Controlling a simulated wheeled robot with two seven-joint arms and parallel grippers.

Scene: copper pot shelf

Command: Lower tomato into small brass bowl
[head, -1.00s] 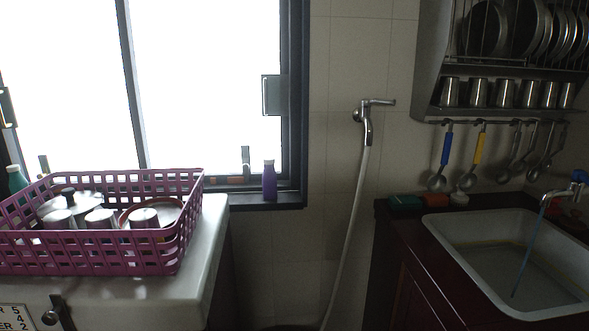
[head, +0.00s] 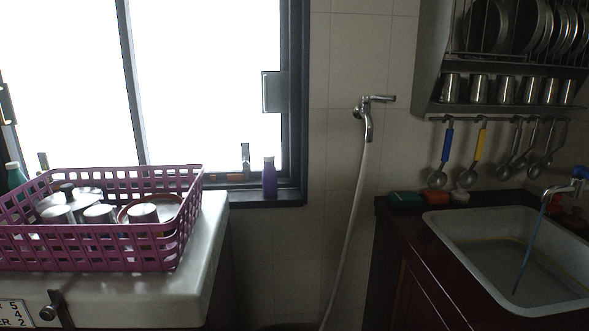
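No tomato and no small brass bowl can be made out in the head view. Neither of my grippers is in view, so I cannot see whether they hold anything.
A purple basket (head: 95,252) with metal cups stands on a white-topped surface (head: 205,235) at the left. A sink (head: 520,265) is set in a dark red counter (head: 405,240) at the right. A hose (head: 350,220) hangs from a wall tap (head: 368,108). Ladles (head: 445,150) hang beneath a dish rack (head: 500,113).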

